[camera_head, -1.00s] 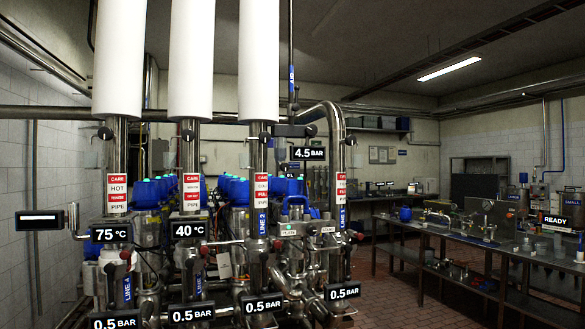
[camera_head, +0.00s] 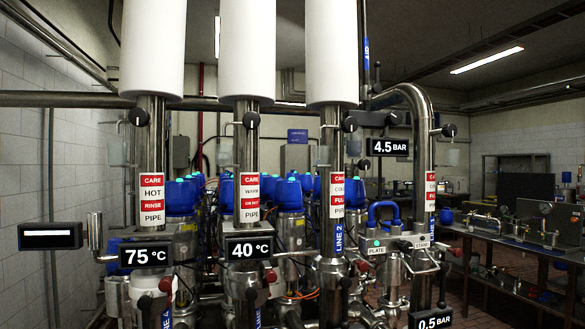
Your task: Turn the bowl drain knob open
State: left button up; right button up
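I cannot tell which knob is the bowl drain knob; no label for it is readable. Black round knobs sit high on the upright steel pipes: a left one (camera_head: 138,117), a second (camera_head: 251,120), a third (camera_head: 349,124) and a right one (camera_head: 449,130). Lower down are red knobs, one at the left (camera_head: 165,285), one in the middle (camera_head: 270,276) and one at the right (camera_head: 457,251). The lowest part of the valve matrix is cut off by the picture's bottom edge. Neither of my grippers is in view.
Displays read 75 °C (camera_head: 146,254), 40 °C (camera_head: 249,247), 4.5 bar (camera_head: 388,147) and 0.5 bar (camera_head: 434,320). Blue-capped units (camera_head: 181,196) stand behind the pipes. A workbench (camera_head: 500,235) with fittings stands at the right. A white wall (camera_head: 20,140) is at the left.

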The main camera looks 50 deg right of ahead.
aim_at(363, 163)
jog(key=z, duration=0.4)
jog(key=i, duration=1.05)
jog(key=z, duration=0.9)
